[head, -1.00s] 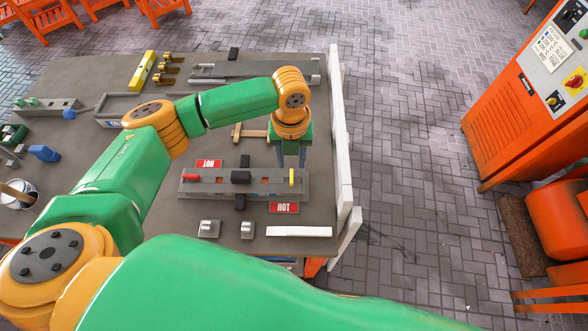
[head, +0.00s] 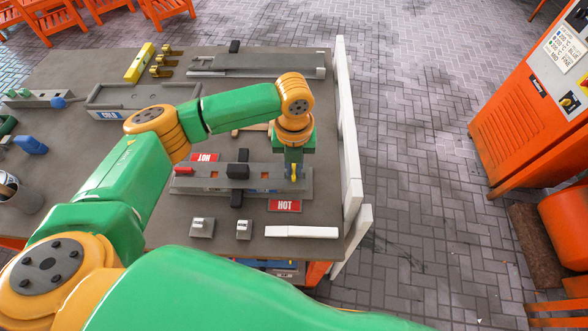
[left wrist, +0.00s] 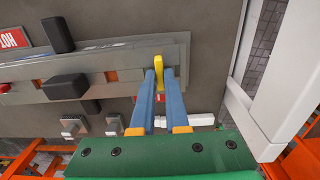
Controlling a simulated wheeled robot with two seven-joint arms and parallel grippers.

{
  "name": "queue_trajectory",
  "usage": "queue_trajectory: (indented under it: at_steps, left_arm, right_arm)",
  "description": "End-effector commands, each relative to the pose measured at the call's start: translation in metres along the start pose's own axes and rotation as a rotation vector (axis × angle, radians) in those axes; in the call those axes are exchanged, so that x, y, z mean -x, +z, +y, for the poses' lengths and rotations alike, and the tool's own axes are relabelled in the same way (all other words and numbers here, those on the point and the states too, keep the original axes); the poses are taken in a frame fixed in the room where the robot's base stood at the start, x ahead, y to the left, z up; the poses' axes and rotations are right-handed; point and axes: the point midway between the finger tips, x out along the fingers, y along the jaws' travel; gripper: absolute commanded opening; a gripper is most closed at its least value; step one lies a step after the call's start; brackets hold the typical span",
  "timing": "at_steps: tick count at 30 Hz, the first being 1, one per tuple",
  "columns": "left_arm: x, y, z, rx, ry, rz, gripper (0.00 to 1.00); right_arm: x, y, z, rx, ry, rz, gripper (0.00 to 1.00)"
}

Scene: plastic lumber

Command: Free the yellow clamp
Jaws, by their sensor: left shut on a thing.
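The yellow clamp (head: 294,171) is a small upright yellow piece at the right end of the long grey fixture (head: 210,183) on the table. My left gripper (head: 293,178) comes down over it from above. In the left wrist view, the two blue fingers of the left gripper (left wrist: 159,78) stand on either side of the yellow clamp (left wrist: 158,62) and are shut on it. The top of the clamp shows between the fingertips; its lower part is hidden. My right gripper is in neither view.
A red piece (head: 184,171) sits at the fixture's left end and a black block (head: 237,171) near its middle. A red HOT label (head: 284,205) lies in front. Two small metal blocks and a white strip (head: 300,231) lie nearer. A white rail (head: 350,150) lines the table's right edge.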

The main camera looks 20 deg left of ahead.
Motion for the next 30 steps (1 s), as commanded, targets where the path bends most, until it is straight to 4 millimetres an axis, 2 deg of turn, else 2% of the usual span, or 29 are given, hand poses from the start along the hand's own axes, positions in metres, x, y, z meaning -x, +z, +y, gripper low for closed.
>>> queue_trajectory:
  at_steps: [18, 30]
  left_arm:
    - [0.003, 0.0, 0.0, 0.362, 0.002, 0.001, 0.0]
    - [-0.001, 0.0, 0.0, 0.423, 0.001, 0.0, 0.0]
  right_arm:
    - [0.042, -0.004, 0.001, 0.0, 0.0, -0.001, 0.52]
    - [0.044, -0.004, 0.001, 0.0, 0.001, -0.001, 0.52]
